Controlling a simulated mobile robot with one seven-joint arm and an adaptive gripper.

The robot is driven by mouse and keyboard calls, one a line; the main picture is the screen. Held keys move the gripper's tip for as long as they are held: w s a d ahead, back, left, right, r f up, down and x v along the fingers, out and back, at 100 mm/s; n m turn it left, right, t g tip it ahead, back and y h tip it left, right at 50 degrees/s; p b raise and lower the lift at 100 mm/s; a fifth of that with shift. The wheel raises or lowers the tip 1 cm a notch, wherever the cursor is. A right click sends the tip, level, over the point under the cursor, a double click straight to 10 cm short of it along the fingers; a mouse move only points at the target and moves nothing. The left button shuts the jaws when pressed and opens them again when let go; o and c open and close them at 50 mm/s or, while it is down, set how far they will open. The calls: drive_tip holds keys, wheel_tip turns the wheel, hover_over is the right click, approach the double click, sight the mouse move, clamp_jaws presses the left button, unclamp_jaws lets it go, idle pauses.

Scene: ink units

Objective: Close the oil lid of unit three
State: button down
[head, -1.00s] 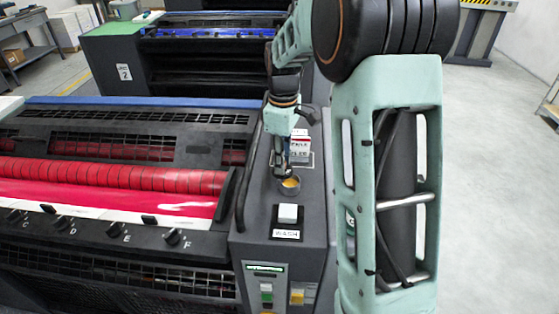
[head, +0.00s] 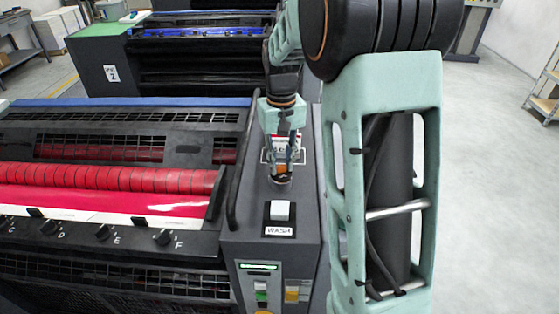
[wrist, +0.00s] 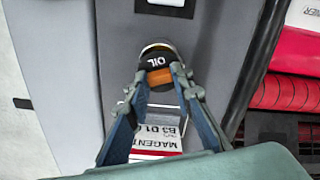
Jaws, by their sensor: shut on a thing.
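The black oil lid (wrist: 154,60), marked OIL, has an orange tab (wrist: 159,77) and lies partly over the small round oil cup (wrist: 157,46). A pale strip of the cup shows past the lid's far edge. Whether the lid is seated or still tilted I cannot tell. My gripper (wrist: 166,80) has its two fingers on either side of the orange tab and is shut on it. In the head view my gripper (head: 283,162) is over the cup (head: 281,181) on the press console, and its fingers hide most of the lid.
A white WASH button (head: 280,211) is in front of the cup. A dark handrail (head: 240,165) runs along the console's left. Unit 2 (head: 110,75) stands behind.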

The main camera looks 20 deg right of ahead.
sight(282, 175)
drive_tip(key=shift+s+m, duration=0.25)
drive_tip(key=shift+m, duration=0.8)
drive_tip(key=shift+s+m, duration=0.25)
drive_tip(key=shift+m, duration=0.8)
drive_tip(key=c, duration=1.7)
unclamp_jaws()
drive_tip(key=shift+s, duration=0.1)
wheel_tip(282, 175, up, 12)
drive_tip(key=shift+r, duration=0.1)
